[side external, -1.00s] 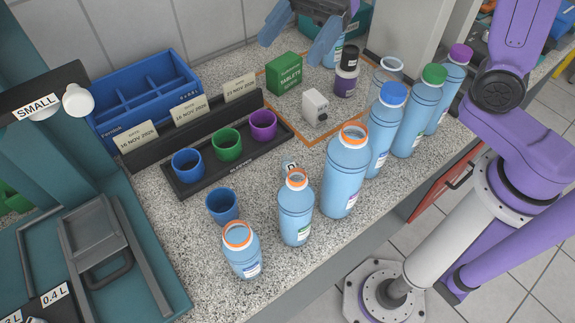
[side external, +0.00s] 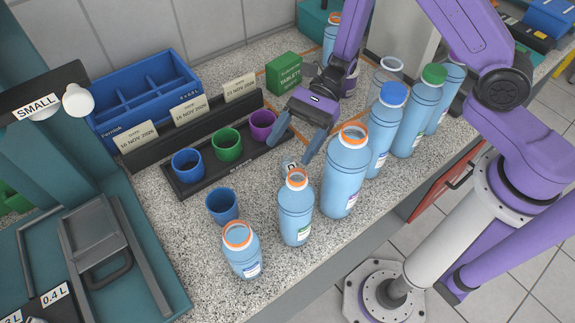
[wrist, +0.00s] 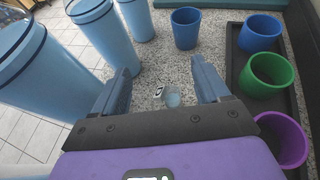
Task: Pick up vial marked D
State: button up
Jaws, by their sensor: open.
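The vial marked D (side external: 290,167) is small and stands on the speckled counter behind the orange-necked bottles. In the side view only its top and its D label show; a bottle hides its lower part. In the wrist view the clear vial (wrist: 172,98) shows between my fingers, with a white label at its left. My gripper (side external: 289,149) is open and empty, pointing down just above and behind the vial. In the wrist view the fingers of my gripper (wrist: 162,75) lie on either side of the vial, and I cannot tell how far above it they are.
Orange-necked bottles (side external: 346,180) stand close in front of my gripper. A black rack (side external: 228,160) with blue, green and purple cups lies to its left. A loose blue cup (side external: 222,206) stands nearby. A green tablets box (side external: 284,73) is behind. Counter around the vial is narrow.

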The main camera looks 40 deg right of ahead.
aim_at(286, 176)
jog(key=shift+f, duration=2.55)
jog(key=f, duration=0.1)
jog(key=a+f, duration=0.1)
jog(key=f, duration=0.1)
jog(key=shift+s+a+f, duration=0.1)
jog(key=shift+s+a, duration=0.15)
jog(key=shift+s, duration=0.05)
jog(key=shift+s+a+f, duration=0.15)
jog(key=shift+a+f, duration=0.05)
jog(key=shift+a, duration=0.35)
jog(key=shift+c, duration=0.2)
jog(key=c, duration=1)
